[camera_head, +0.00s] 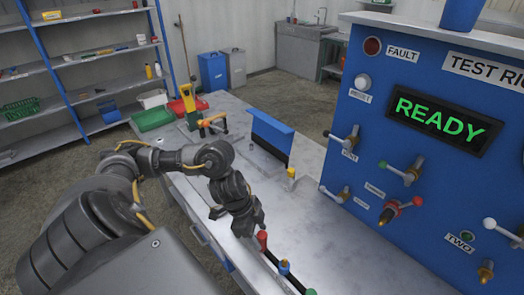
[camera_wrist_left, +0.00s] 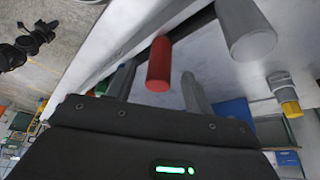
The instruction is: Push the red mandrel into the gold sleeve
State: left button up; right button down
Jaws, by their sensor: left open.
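The red mandrel (camera_head: 263,240) stands at the near edge of the bench, in a dark strip with a blue and a green one. My left gripper (camera_head: 240,225) points down beside its top. In the left wrist view the red mandrel (camera_wrist_left: 158,66) shows between the two spread fingers of the open left gripper (camera_wrist_left: 157,72). I cannot tell whether they touch it. Brass-coloured fittings (camera_head: 486,271) stick out of the blue panel; I cannot tell which is the gold sleeve. My right gripper is out of view.
The blue test rig panel (camera_head: 360,120) with handles and a green READY display stands to the right. A blue plate (camera_head: 271,131), a yellow-topped post (camera_head: 291,174) and a green tray (camera_head: 153,118) are on the bench. The bench middle is mostly clear.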

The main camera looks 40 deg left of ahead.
aim_at(267, 246)
pick_arm(q)
jog(key=x, duration=0.4)
jog(key=shift+w+d+f, duration=0.1)
jog(key=shift+f, duration=0.1)
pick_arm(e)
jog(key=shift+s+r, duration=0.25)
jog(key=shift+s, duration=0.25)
pick_arm(q)
jog(key=c, duration=1.1)
jog(key=shift+r, duration=0.1)
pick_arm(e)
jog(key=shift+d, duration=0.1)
